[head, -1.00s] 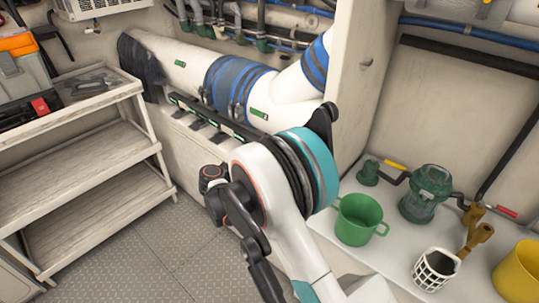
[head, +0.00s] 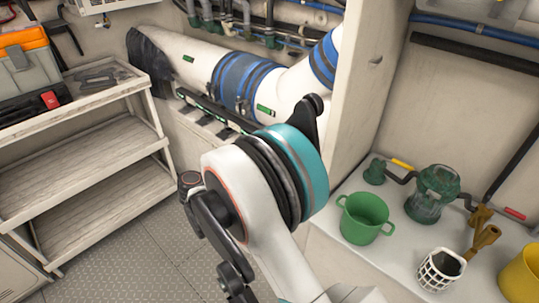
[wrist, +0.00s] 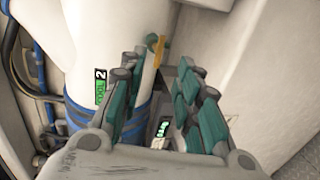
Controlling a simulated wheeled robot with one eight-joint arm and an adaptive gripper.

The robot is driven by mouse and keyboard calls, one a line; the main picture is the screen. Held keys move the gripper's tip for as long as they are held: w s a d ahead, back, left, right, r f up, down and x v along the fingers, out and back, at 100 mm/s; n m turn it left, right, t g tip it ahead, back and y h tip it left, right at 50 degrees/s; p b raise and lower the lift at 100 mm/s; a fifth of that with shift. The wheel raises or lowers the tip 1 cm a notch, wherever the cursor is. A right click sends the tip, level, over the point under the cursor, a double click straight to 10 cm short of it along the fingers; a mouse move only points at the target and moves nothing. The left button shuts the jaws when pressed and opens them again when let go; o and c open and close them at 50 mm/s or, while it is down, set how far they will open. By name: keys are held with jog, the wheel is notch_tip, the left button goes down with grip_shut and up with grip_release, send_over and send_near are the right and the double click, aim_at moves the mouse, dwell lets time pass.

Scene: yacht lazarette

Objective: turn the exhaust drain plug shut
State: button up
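The white exhaust pipe (head: 205,62) with blue bands runs along the back recess in the head view. In the wrist view the white pipe (wrist: 90,45) fills the left middle, with a green label and blue bands. A small yellow-brass piece (wrist: 159,50) with a greenish end sticks out beside the pipe; it may be the drain plug, but I cannot be sure. My gripper (wrist: 163,63) is open, its teal-padded fingers apart, with the brass piece beyond the gap near the left fingertip. No contact shows.
A white shelf unit (head: 95,135) stands left, with an orange-topped toolbox (head: 28,65). The floor at lower left is clear.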

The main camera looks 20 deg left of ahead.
jog(key=v, duration=0.3)
jog(key=shift+s+a, duration=0.1)
jog(key=shift+s, duration=0.05)
dwell(0.4)
